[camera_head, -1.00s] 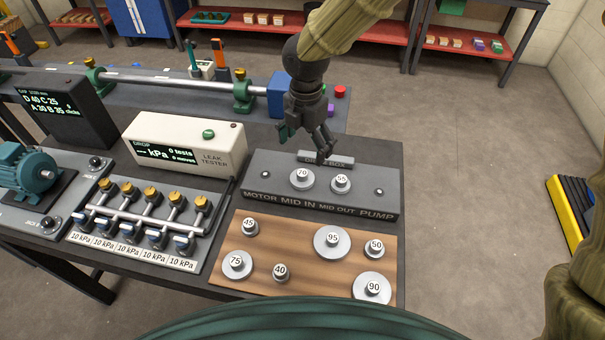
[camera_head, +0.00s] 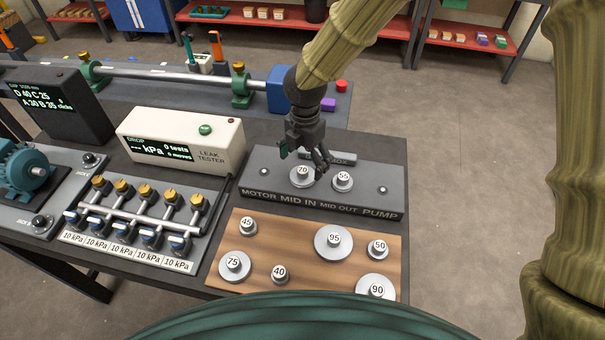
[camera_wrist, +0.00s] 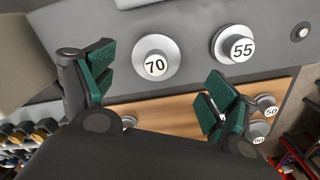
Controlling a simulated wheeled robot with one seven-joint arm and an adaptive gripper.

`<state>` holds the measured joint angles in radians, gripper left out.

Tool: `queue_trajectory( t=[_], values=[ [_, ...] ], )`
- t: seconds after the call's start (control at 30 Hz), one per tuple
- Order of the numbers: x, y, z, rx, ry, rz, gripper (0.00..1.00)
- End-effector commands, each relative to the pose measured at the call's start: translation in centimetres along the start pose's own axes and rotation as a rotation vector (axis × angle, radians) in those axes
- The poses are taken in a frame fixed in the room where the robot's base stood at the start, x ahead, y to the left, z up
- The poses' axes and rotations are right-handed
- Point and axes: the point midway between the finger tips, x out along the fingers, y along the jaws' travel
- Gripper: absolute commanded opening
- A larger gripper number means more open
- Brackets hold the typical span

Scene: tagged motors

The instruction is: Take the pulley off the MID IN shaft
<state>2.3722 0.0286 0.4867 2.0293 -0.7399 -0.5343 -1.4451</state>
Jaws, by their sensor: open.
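The pulley marked 70 (camera_head: 302,175) sits on the MID IN position of the grey gear box (camera_head: 360,195). It also shows in the wrist view (camera_wrist: 155,62), ahead of and between my fingers. The pulley marked 55 (camera_head: 343,180) sits to its right on MID OUT and also shows in the wrist view (camera_wrist: 235,45). My gripper (camera_head: 306,160) is open and empty, just above and behind the 70 pulley. Its green-padded fingers are spread apart in the wrist view (camera_wrist: 158,95). In the head view its fingers come close to the 70 pulley; I cannot tell whether they touch.
A wooden board (camera_head: 290,245) in front holds loose pulleys, including 95 (camera_head: 333,242) and 75 (camera_head: 235,265). Bare MOTOR (camera_head: 262,165) and PUMP (camera_head: 382,190) shafts flank the pulleys. The leak tester (camera_head: 180,140) and valve manifold (camera_head: 135,215) stand to the left.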

Motion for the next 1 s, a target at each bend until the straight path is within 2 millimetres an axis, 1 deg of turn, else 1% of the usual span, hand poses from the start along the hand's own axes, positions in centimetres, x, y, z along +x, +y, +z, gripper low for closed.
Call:
queue_trajectory(
  t=[0.3, 0.4, 0.5, 0.7, 0.77, 0.8, 0.87, 1.0],
  values=[
    [3.5, 0.4, -0.1, -0.002, 0.000, -0.002, 0.87],
    [4.3, 0.4, -0.1, -0.001, 0.000, -0.001, 0.87],
    [4.6, 0.5, -0.1, -0.001, 0.000, 0.000, 0.87],
    [4.7, 0.5, -0.1, -0.002, 0.000, 0.000, 0.87],
    [4.7, 0.5, -0.1, -0.002, 0.000, 0.000, 0.76],
    [4.7, 0.5, -0.1, -0.002, 0.000, 0.000, 0.69],
    [4.7, 0.5, -0.1, -0.002, 0.000, 0.000, 0.58],
    [4.7, 0.5, -0.1, -0.002, 0.000, 0.000, 0.33]
  ],
)
